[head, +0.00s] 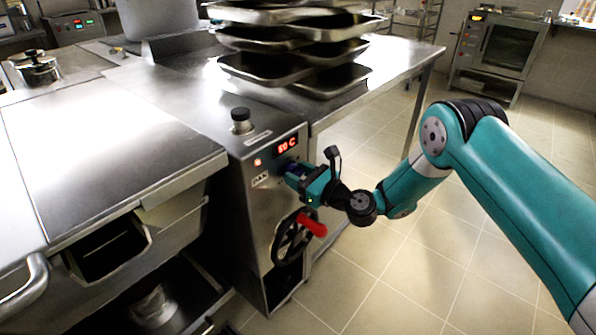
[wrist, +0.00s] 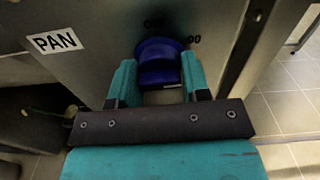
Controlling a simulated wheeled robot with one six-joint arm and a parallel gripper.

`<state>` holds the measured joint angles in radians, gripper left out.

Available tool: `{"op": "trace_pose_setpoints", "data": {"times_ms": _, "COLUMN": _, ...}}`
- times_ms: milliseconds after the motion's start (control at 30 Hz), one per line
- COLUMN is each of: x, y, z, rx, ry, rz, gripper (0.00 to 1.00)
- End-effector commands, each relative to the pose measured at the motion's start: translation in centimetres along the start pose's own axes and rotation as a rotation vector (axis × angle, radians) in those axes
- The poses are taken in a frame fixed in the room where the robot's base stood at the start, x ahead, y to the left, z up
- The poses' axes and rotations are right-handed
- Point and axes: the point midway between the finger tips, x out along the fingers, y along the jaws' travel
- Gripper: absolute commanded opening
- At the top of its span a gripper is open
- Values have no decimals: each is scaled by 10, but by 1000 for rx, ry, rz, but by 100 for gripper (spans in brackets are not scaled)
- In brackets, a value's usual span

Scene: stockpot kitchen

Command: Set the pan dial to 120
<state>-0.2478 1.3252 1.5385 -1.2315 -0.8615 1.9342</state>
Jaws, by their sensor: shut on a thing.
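The pan dial is a blue knob (wrist: 158,50) on the steel front panel, beside a white PAN label (wrist: 54,39). In the head view the dial (head: 291,170) is mostly hidden by my gripper (head: 302,178). In the wrist view my gripper (wrist: 158,82) has its teal fingers on either side of the knob, shut on it. A red lit display (head: 287,145) above the dial shows a two-digit number and C, perhaps 60 or 50. Printed marks by the knob are partly cut off or too small to read.
A black handwheel with a red handle (head: 313,224) sits just below my gripper. A black-topped knob (head: 240,116) stands on the panel's top. Stacked steel trays (head: 295,66) rest on the counter behind. Open tiled floor (head: 405,290) lies to the right.

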Motion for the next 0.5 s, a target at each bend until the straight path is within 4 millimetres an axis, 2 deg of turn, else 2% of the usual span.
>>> {"op": "trace_pose_setpoints", "data": {"times_ms": 500, "x": 0, "y": -2, "z": 1, "rx": 429, "ry": -2, "rz": -5, "gripper": 20}}
